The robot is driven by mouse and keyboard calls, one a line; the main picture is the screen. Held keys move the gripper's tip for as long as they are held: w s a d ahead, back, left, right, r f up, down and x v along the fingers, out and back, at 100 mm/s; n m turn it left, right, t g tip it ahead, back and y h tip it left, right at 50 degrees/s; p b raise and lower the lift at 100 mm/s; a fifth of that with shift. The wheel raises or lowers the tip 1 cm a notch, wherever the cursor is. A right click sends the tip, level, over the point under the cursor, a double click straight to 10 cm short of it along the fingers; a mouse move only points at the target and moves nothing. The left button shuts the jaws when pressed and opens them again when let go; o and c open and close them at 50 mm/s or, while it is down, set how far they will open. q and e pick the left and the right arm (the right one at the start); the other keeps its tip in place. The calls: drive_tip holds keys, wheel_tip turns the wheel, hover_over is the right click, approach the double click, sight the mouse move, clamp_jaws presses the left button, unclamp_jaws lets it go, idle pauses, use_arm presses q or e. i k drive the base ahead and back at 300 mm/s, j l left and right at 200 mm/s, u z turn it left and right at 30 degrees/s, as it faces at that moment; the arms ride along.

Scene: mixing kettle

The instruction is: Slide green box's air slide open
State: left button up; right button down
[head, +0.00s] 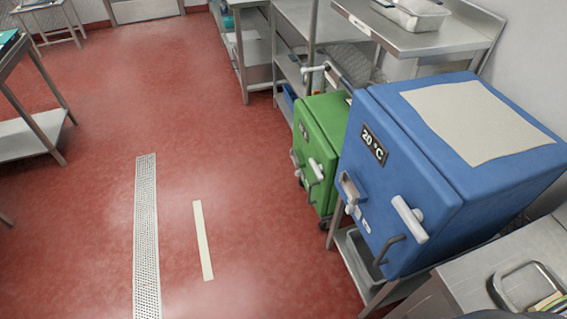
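The green box (324,146) stands right of the picture's middle, low beside a larger blue box. Its front faces left and carries a small dark label, metal latch parts (297,160) and a pale handle (316,169) with a bent metal bar. Which of these fittings is the air slide, and whether it is open, I cannot tell at this size. The blue box hides part of the green box's right side. Neither of my grippers shows in the head view.
The blue box (424,235), labelled 20 °C, stands in front on a metal stand. A steel counter (510,262) fills the bottom right, and steel tables (285,45) stand behind. The red floor (240,180) left of the boxes is clear, with a drain grate (146,235).

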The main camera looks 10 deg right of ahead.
sight(299, 172)
drive_tip(key=i+j, duration=0.15)
drive_tip(key=i, duration=0.5)
drive_tip(key=i+j, duration=0.2)
drive_tip(key=i, duration=0.45)
drive_tip(key=k+u, duration=0.05)
